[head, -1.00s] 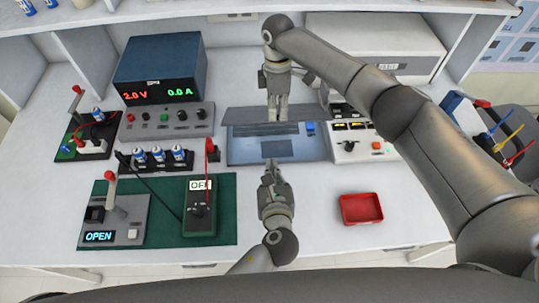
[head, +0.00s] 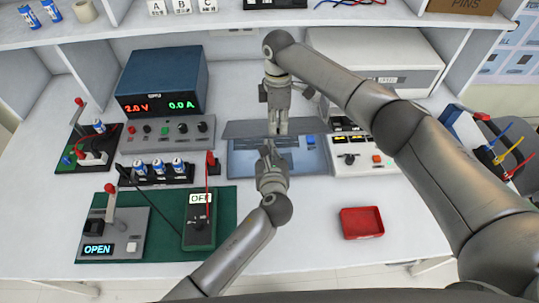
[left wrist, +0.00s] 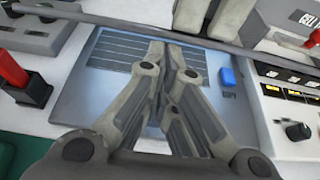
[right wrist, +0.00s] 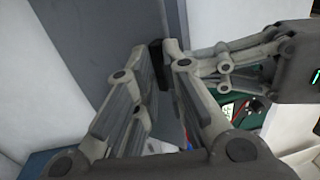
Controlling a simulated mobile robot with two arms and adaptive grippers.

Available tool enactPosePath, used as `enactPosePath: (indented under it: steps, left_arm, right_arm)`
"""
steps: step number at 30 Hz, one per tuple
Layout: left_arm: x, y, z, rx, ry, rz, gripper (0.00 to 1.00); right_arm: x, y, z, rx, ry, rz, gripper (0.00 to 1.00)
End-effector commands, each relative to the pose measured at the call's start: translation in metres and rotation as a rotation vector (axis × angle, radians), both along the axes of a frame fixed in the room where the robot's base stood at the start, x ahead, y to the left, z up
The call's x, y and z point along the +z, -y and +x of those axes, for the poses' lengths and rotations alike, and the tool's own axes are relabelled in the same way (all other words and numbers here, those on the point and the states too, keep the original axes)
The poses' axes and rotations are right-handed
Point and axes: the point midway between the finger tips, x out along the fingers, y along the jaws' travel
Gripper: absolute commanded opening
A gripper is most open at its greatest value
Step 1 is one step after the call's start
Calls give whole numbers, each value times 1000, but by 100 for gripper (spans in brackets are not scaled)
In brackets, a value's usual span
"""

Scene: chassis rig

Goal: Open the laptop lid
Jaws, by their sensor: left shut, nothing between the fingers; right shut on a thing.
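The laptop's lid (head: 238,128) stands partly raised, seen nearly edge-on as a dark grey strip behind the blue-grey base (head: 245,162). My right gripper (head: 278,132) is shut on the lid, its fingers at the lid's edge. In the right wrist view the lid (right wrist: 105,25) is a broad grey panel. My left gripper (head: 266,146) is shut and empty above the base, close to the lid's edge and right fingertips. In the left wrist view its fingers (left wrist: 172,48) hide part of the keyboard on the base (left wrist: 85,85). The exact contact at the lid is hard to see.
A panel with a black knob (head: 372,163) stands close right of the laptop. A green mat (head: 168,215) with a tester (head: 197,222) and its upright red lead lie left. A red tray (head: 361,222) sits front right. The front middle of the bench is clear.

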Motion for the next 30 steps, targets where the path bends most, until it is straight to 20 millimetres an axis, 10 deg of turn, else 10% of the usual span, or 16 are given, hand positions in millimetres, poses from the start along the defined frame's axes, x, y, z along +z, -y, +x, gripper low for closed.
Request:
enactPosePath:
  steps: [19, 23, 30]
  left_arm:
    - [24, 0, 14, 1, 16, -2, 0]
    - [24, 0, 14, 0, 16, -4, 0]
    - [25, 0, 15, 1, 16, -5, 0]
  right_arm:
    - [-7, 4, 3, -8, 11, -7, 0]
    - [-7, 4, 2, -7, 9, -8, 28]
    - [-7, 4, 1, -6, 7, -8, 30]
